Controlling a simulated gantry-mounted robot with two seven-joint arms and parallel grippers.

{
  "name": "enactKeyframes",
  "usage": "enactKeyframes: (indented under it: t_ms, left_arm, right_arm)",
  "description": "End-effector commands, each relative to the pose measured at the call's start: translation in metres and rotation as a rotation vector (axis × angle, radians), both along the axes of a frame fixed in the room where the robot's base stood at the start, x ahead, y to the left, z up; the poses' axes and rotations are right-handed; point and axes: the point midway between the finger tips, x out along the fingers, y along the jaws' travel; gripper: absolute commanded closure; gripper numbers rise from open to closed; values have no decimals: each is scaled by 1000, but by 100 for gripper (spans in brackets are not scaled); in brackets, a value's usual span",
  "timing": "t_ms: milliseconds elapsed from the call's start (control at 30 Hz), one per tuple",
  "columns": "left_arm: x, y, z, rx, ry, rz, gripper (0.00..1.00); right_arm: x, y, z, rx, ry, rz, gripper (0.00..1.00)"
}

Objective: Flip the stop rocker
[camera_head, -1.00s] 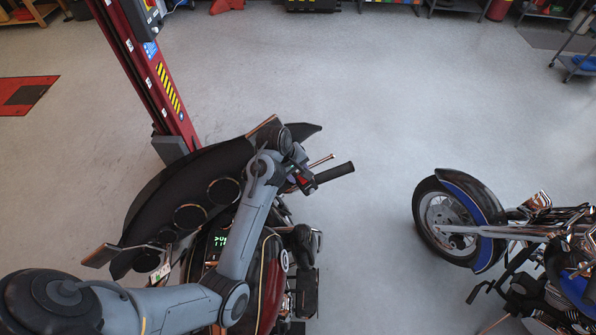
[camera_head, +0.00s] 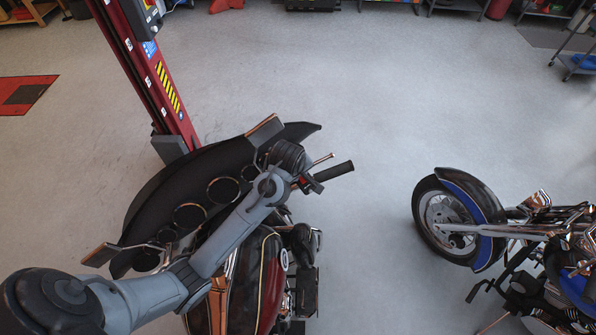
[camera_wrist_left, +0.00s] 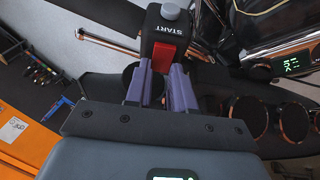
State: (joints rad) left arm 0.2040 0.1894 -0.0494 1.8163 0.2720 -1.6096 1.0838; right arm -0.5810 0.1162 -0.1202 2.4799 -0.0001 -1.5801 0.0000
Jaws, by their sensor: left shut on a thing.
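The red stop rocker (camera_wrist_left: 164,56) sits on a black switch housing (camera_wrist_left: 168,28) marked START, with a grey round button at its end. In the left wrist view, the purple fingertips of my left gripper (camera_wrist_left: 160,70) are shut on the red rocker, one on each side. The rocker's exact tilt cannot be told. In the head view the red of the switch (camera_head: 303,182) shows beside the black handlebar grip (camera_head: 333,172). My own wrist hides most of the left fingers there. My right gripper is not in view.
The black fairing with round gauges (camera_head: 190,216) lies left of the handlebar. A mirror (camera_head: 265,131) is close to my wrist. A red lift post (camera_head: 150,80) stands behind. A blue motorcycle (camera_head: 470,215) stands at the right, with clear floor between.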

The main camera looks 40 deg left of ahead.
Motion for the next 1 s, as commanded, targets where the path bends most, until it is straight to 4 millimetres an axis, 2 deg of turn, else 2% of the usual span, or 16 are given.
enactKeyframes:
  t_ms: [333,367,500,533,833,1000]
  left_arm:
    - [0,0,1,10,-7,4,100]
    - [0,0,1,10,-7,4,75]
    - [0,0,1,9,-5,4,54]
    - [0,0,1,9,-5,4,51]
    - [-1,-1,1,9,-5,3,51]
    - [-5,-2,12,11,-7,2,51]
  right_arm:
    - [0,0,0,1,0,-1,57]
    - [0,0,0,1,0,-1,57]
    - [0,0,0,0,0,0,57]
    - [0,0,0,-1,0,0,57]
    - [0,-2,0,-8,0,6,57]
    - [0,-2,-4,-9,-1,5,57]
